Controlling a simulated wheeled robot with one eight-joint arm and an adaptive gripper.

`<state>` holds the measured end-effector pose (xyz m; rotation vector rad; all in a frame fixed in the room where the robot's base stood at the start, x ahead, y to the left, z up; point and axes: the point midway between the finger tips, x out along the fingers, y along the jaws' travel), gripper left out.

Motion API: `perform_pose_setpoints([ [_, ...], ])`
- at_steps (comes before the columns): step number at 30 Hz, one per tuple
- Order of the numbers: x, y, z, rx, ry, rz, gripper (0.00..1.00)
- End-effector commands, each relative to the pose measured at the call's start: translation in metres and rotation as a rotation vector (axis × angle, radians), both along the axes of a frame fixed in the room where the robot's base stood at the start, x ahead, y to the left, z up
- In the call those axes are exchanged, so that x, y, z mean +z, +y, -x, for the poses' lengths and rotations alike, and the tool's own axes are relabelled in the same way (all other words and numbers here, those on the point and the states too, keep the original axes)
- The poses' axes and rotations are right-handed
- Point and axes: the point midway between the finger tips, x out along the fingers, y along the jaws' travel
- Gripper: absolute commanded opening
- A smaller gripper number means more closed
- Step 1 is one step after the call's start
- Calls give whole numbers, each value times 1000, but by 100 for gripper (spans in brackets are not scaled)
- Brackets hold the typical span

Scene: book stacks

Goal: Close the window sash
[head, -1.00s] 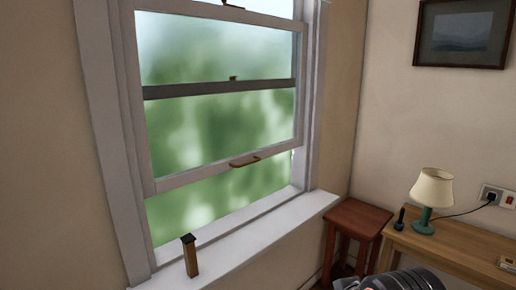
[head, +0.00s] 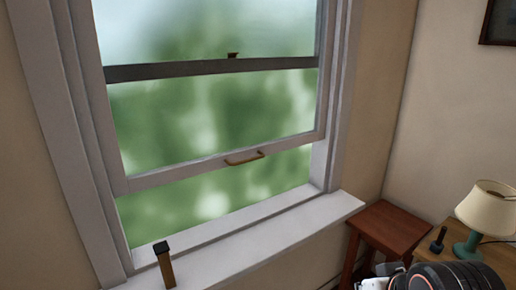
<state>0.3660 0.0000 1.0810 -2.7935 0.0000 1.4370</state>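The window's lower sash (head: 215,169) is raised, with an open gap between its bottom rail and the white sill (head: 240,238). A small brass-coloured handle (head: 244,158) is on the bottom rail. A small latch (head: 233,56) sits on the dark meeting rail (head: 200,69). A short upright post with a black top (head: 165,265) stands on the sill at the left, below the raised sash and apart from it.
A reddish wooden stool (head: 390,228) stands right of the sill in the corner. Beside it a wooden table (head: 428,248) holds a cream-shaded lamp (head: 487,209) and a small dark object (head: 438,239). A picture frame (head: 499,24) hangs on the right wall.

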Motion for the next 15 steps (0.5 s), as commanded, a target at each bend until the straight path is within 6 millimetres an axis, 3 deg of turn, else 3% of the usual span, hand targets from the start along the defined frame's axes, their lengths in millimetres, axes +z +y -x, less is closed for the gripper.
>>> perform_pose_setpoints([
  [15,53,26,-51,108,-37,-24,0],
])
